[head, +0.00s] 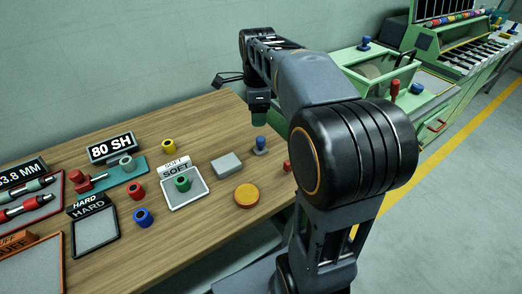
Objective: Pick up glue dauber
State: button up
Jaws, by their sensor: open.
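No item is plainly marked as the glue dauber. A small red piece (286,167) beside my arm is partly hidden. My gripper (259,104) hangs above the bench's far right corner, above and apart from the blue-knobbed piece. It is open, with nothing seen in it; its fingers are small and dark.
The wooden bench (210,125) holds a grey block (227,164), a yellow disc (246,196), a SOFT tray (187,196), a HARD tray (95,232) and several coloured rings. Green machines (375,75) stand right, with more knobbed pieces. A wall runs behind.

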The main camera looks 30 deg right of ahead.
aim_at(260, 138)
jog(key=f+m, duration=0.1)
jog(key=f, duration=0.1)
jog(key=w+d+f+m+b, duration=0.1)
jog(key=f, duration=0.2)
jog(key=w+f+m, duration=0.1)
jog(key=f, duration=0.1)
jog(key=shift+d+f+m+b, duration=0.3)
jog(key=shift+d+f+b, duration=0.1)
jog(key=shift+a+f+b, duration=0.1)
jog(key=shift+f+b, duration=0.3)
jog(key=shift+f, duration=2.85)
jog(key=shift+c, duration=0.2)
jog(key=c, duration=1)
jog(key=shift+r, duration=0.15)
